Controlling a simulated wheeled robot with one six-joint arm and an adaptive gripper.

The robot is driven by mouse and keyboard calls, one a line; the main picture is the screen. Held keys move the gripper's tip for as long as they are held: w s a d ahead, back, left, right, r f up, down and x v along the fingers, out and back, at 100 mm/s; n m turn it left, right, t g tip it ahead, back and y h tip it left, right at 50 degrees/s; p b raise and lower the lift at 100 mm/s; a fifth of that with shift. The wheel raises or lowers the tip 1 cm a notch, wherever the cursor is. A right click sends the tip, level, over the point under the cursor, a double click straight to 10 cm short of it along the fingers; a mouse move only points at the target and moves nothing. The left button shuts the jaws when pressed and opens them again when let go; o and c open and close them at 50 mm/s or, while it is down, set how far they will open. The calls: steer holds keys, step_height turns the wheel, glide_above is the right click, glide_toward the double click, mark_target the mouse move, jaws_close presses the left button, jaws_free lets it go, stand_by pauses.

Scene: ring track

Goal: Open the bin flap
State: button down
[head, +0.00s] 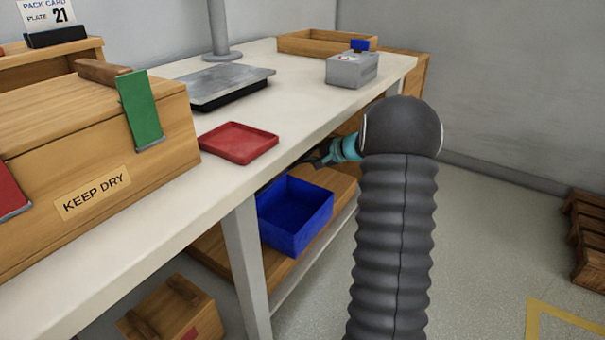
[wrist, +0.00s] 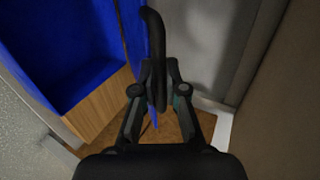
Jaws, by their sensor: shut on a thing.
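An open-topped blue bin (head: 295,215) stands on the wooden lower shelf under the workbench. It fills the upper left of the wrist view (wrist: 75,60). A thin blue panel (wrist: 133,35), seen nearly edge-on, stands at its right and looks like the flap. My gripper (wrist: 160,72) is shut on a dark curved handle (wrist: 152,25) beside this panel. How the handle joins the panel is hidden by the fingers. In the head view my gripper (head: 313,160) is small, partly hidden, and above the bin's back edge, under the bench edge.
The workbench top (head: 300,85) overhangs the shelf, with a red tray (head: 238,143) near its edge. A bench leg (head: 247,265) stands left of the bin. A wooden crate (head: 170,310) sits below. The floor (head: 490,230) at right is clear up to a pallet (head: 588,235).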

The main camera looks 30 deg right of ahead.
steer(key=shift+w+a+r, duration=0.25)
steer(key=shift+w+r, duration=0.2)
steer(key=shift+w, duration=0.05)
steer(key=shift+w+a+r, duration=0.25)
steer(key=shift+w+r, duration=0.15)
steer(key=shift+w, duration=0.05)
steer(key=c, duration=1.2)
jaws_free()
steer(key=v, duration=1.2)
steer(key=shift+d, duration=0.1)
